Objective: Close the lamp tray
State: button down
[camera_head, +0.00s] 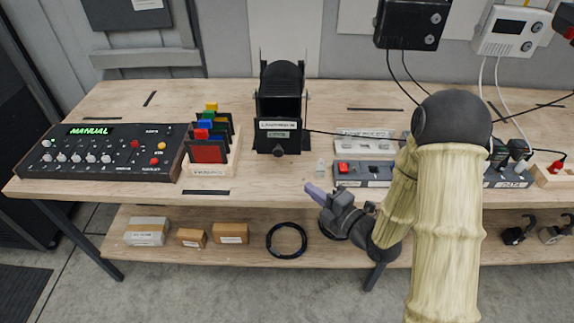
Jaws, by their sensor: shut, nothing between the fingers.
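A black lamp housing (283,78) stands upright on the table, left of the picture's middle. The lamp tray (268,145) is its low front part, with a pale label and a round dark knob on the front. From here I cannot tell clearly how far the tray stands out of the housing. My gripper (314,193) is shut and empty, with purple-grey fingers pointing up and left. In the picture it lies below and right of the tray, by the table's front edge, and it is apart from the tray.
A rack of coloured filters (209,150) and a control console (97,150) stand left of the housing. A small clear block (320,168) and a power strip (362,172) lie to its right. A black cable runs right from the housing. A lower shelf (325,250) holds boxes and a coiled cable.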

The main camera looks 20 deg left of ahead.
jog(key=shift+s+a+r+n+y, duration=0.15)
jog(key=shift+s+a+n+y, duration=0.15)
jog(key=shift+s+a, duration=0.2)
jog(key=p, duration=0.5)
send_near(275, 154)
jog(key=s+a, duration=0.1)
jog(key=a, duration=0.3)
jog(key=w+p, duration=0.1)
jog(key=w, duration=0.1)
jog(key=w+a, duration=0.1)
jog(key=w, duration=0.1)
jog(key=shift+a+p, duration=0.15)
jog(key=shift+p, duration=0.25)
jog(key=shift+w, duration=0.1)
